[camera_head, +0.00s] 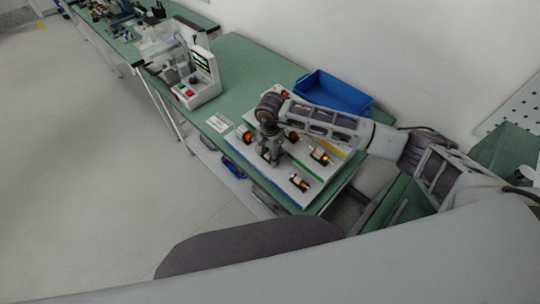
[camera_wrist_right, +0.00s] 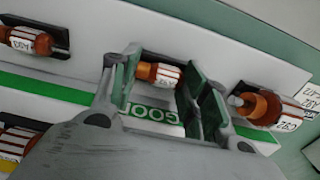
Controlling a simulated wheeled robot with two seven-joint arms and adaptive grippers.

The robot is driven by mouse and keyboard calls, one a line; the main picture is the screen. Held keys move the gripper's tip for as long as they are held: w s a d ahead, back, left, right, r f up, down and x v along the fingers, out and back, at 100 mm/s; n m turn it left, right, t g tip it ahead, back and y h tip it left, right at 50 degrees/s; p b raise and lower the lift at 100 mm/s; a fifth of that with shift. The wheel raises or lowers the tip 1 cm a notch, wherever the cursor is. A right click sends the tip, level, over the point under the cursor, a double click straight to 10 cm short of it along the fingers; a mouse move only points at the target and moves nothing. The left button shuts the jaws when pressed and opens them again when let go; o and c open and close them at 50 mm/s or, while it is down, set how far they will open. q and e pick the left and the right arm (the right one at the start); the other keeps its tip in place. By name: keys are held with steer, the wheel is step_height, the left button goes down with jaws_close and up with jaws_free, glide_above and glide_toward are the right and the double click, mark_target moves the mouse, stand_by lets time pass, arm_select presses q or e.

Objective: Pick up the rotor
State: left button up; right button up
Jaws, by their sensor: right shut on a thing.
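In the head view my right gripper (camera_head: 270,157) points down over the white board (camera_head: 311,187) on the green bench. In the right wrist view its two fingers stand on either side of an orange and white rotor (camera_wrist_right: 160,75), and the gripper is shut on it. That rotor is close to the board, above the green strip marked GOOD (camera_wrist_right: 152,114); I cannot tell whether it still touches its holder. Another rotor (camera_wrist_right: 262,108) sits just right of the fingers, and one labelled A03 (camera_wrist_right: 28,41) lies in a black holder at left. My left gripper is out of view.
More rotors, such as one at the board's right (camera_head: 320,156) and one at its front (camera_head: 299,182), surround the gripper closely. A blue bin (camera_head: 335,92) stands behind the board. A white tester (camera_head: 203,80) stands left.

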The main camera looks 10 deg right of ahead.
step_height(320, 180, up, 10)
steer(key=b, duration=0.2)
stand_by(0.6)
stand_by(0.4)
steer(key=shift+r+p, duration=0.85)
steer(key=shift+r, duration=1.7)
steer(key=shift+a, duration=0.1)
